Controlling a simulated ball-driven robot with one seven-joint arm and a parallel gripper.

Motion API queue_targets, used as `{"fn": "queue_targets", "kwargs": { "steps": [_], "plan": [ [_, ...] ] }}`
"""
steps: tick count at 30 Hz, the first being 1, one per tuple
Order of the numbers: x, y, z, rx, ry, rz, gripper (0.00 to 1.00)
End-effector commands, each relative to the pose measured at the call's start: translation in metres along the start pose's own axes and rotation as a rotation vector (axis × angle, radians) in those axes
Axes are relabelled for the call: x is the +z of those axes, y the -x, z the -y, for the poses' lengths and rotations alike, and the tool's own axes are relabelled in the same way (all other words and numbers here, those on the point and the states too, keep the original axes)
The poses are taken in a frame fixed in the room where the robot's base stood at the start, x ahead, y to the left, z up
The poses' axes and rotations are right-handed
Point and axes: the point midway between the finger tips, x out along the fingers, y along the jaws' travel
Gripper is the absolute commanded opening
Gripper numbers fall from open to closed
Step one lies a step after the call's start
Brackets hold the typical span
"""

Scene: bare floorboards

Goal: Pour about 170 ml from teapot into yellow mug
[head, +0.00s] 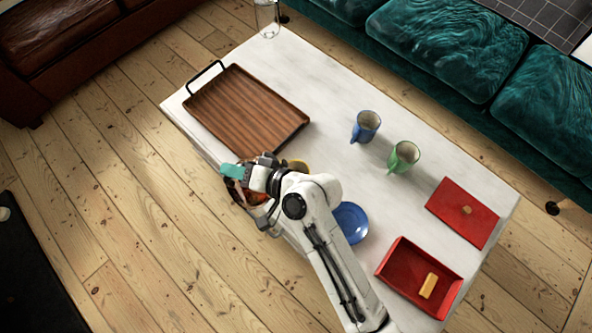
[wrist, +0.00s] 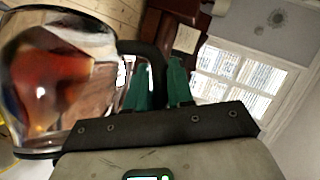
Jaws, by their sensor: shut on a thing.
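The glass teapot (wrist: 55,80), with red-brown tea in it, fills the left of the wrist view. My gripper (wrist: 160,75) is shut on its dark handle, between the teal fingers. In the head view the teapot (head: 257,197) is mostly hidden under my gripper (head: 233,171), at the table's front left edge. I cannot tell how far it is tilted. The yellow mug (head: 299,165) shows only as a rim behind my wrist, close to the teapot. A sliver of yellow (wrist: 5,162) shows at the left edge of the wrist view. No stream of tea is visible.
A brown wooden tray (head: 247,108) lies at left on the white table. A blue mug (head: 366,126) and a green mug (head: 404,157) stand behind. A blue saucer (head: 350,222), red tray (head: 407,258) and red mat or book (head: 463,205) lie to the right.

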Motion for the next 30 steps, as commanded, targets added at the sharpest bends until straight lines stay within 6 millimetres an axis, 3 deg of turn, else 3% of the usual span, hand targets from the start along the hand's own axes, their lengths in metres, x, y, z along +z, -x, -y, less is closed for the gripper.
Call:
{"fn": "queue_targets", "kwargs": {
  "steps": [30],
  "plan": [
    [-0.0098, 0.0081, 0.0039, -0.048, -0.042, -0.004, 0.0]
  ]
}}
